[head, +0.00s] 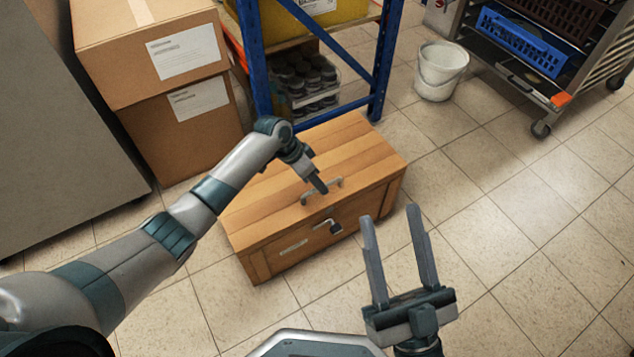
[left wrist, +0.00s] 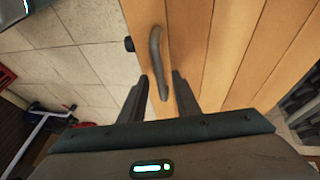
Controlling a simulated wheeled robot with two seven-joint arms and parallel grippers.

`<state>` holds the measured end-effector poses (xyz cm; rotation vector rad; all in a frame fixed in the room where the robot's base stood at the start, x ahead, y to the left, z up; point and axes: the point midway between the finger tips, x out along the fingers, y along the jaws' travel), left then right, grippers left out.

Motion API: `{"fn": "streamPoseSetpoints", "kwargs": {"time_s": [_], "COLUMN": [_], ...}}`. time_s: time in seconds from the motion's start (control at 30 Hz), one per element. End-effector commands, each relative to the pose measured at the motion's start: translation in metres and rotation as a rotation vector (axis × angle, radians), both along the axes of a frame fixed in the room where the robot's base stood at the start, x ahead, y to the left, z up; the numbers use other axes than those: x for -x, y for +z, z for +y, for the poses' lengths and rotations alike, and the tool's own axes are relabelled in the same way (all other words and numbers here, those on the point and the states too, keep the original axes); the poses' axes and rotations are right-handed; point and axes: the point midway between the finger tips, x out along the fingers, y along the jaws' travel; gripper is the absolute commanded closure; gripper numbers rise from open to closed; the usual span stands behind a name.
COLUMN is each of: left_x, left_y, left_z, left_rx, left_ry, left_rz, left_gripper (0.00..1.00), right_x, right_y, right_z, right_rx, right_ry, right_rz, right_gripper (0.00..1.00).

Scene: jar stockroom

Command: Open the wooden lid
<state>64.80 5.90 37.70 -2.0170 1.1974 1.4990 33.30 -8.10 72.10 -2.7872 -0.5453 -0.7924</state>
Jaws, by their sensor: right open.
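The wooden chest (head: 300,252) stands on the tiled floor, its wooden lid (head: 275,185) lying shut on top. A grey bar handle (head: 322,193) is fixed on the lid; it also shows in the left wrist view (left wrist: 157,55). My left gripper (head: 322,190) is at the handle, pointing down. In the left wrist view its two fingers (left wrist: 160,76) are apart, one on each side of the handle's near end; I cannot tell whether they touch it. My right gripper (head: 391,212) is open and empty, in front of the chest's right side.
A blue-framed rack (head: 378,60) stands close behind the chest. Cardboard boxes (head: 185,130) stand at the back left. A white bucket (head: 441,72) and a wheeled trolley (head: 545,90) are at the back right. The floor to the right is clear.

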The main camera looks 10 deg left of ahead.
Motion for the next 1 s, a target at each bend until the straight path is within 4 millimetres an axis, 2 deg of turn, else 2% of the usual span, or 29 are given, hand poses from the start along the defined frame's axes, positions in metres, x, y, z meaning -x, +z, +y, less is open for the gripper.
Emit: {"fn": "streamPoseSetpoints", "kwargs": {"time_s": [0.27, 0.37, 0.4, 0.83, 1.0], "left_x": [0.0, 0.0, 0.0, -0.004, -0.009], "left_y": [0.0, 0.0, 0.0, 0.007, 0.02], "left_z": [0.0, 0.0, 0.0, 0.002, 0.005], "left_rx": [0.0, 0.0, 0.0, 0.012, 0.041], "left_ry": [0.0, 0.0, 0.0, 0.002, 0.003], "left_rz": [0.0, 0.0, 0.0, 0.015, 0.055], "left_gripper": [0.71, 0.9, 0.99, 1.0, 1.0], "right_x": [0.001, 0.001, 0.001, 0.001, -0.009], "right_y": [0.001, 0.001, 0.001, 0.001, -0.016], "right_z": [0.0, 0.0, 0.0, 0.001, 0.004], "right_rx": [-0.002, -0.002, -0.002, 0.004, 0.038], "right_ry": [0.0, 0.0, 0.0, 0.003, 0.007], "right_rz": [-0.005, -0.005, -0.005, 0.009, 0.105], "right_gripper": [0.51, 0.51, 0.51, 0.51, 0.51]}}
